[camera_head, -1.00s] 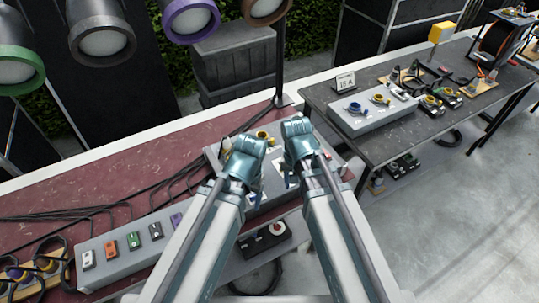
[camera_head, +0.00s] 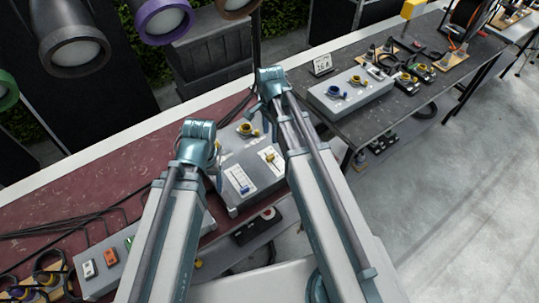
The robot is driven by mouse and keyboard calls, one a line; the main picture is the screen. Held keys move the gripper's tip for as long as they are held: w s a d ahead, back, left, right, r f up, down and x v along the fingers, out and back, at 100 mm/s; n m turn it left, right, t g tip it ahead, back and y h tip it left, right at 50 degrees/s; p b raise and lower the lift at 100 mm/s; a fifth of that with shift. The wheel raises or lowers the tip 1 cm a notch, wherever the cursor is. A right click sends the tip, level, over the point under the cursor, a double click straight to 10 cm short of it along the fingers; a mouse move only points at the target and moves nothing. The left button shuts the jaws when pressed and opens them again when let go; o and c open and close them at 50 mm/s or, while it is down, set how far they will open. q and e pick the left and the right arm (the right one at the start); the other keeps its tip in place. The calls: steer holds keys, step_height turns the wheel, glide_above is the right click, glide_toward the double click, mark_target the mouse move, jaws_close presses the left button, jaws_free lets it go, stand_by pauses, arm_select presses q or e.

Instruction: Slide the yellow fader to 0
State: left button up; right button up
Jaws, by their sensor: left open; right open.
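The yellow fader (camera_head: 271,158) sits on a white plate on top of a grey control box (camera_head: 228,202), between my two arms. A second white plate with a blue fader (camera_head: 242,184) is beside it, nearer and to the left. My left gripper (camera_head: 218,178) is open at the left side of the box, with its fingers mostly hidden by the wrist. My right gripper (camera_head: 265,117) is open beyond the yellow fader, near the back of the box, partly hidden by its own arm. Neither is seen touching the yellow fader.
A yellow coiled connector (camera_head: 246,129) is at the back of the box. A grey switch box with coloured rockers (camera_head: 107,255) stands at lower left. A dark table (camera_head: 440,95) with another grey box (camera_head: 350,96) is at right. Stage lights (camera_head: 75,45) hang upper left.

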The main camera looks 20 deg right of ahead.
mark_target(270, 156)
step_height(270, 156, down, 13)
steer(key=b, duration=1.2)
steer(key=shift+r, duration=0.2)
jaws_close()
stand_by(0.5)
